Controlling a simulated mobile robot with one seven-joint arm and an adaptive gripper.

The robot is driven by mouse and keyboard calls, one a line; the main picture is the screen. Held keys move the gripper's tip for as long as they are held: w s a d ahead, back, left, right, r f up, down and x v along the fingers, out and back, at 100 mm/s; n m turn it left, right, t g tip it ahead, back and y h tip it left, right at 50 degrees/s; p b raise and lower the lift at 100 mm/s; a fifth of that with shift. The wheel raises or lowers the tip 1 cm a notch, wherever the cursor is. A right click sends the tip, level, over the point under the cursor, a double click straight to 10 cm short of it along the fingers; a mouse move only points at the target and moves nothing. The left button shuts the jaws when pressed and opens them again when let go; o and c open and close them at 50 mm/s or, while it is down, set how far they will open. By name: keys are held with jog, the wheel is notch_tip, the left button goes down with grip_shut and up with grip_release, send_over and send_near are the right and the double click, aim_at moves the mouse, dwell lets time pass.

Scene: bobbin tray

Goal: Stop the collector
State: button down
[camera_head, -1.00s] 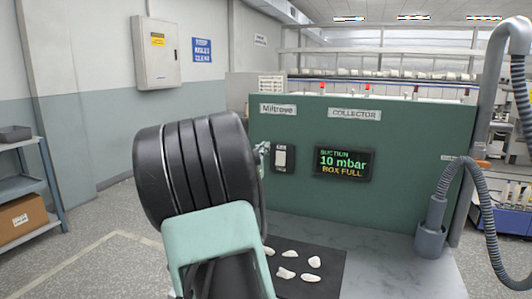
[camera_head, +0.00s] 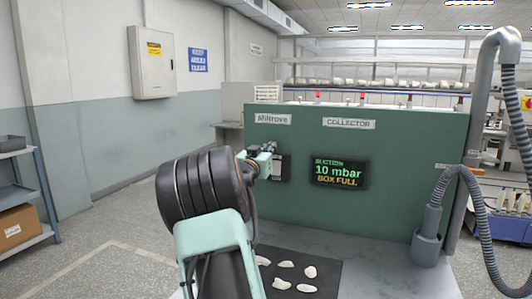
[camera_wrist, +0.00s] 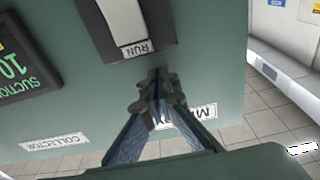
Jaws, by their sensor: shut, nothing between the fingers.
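The green collector cabinet (camera_head: 400,150) fills the middle of the head view. Its display (camera_head: 339,172) reads "SUCTION 10 mbar BOX FULL". Left of the display is a dark switch plate (camera_head: 284,170), partly hidden behind my gripper (camera_head: 268,153). In the wrist view the switch (camera_wrist: 125,20) shows a pale rocker in a dark frame with a "RUN" label (camera_wrist: 136,49) at its end. My gripper (camera_wrist: 158,84) is shut and empty, its tips close to the RUN end of the switch. I cannot tell whether they touch the panel.
A dark mat (camera_head: 315,270) with several white pieces lies on the grey surface below the panel. A ribbed hose (camera_head: 475,200) and pipe stand at the right. A shelf (camera_head: 22,195) stands at the far left, and the floor between is clear.

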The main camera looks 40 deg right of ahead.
aim_at(276, 168)
jog(key=shift+s+a+f+b, duration=0.15)
jog(key=shift+a+f, duration=0.1)
jog(key=shift+f, duration=0.7)
jog(key=shift+s+a+f+b, duration=0.15)
jog(key=shift+a+f, duration=0.1)
jog(key=shift+f, duration=0.65)
jog(key=shift+w, duration=0.1)
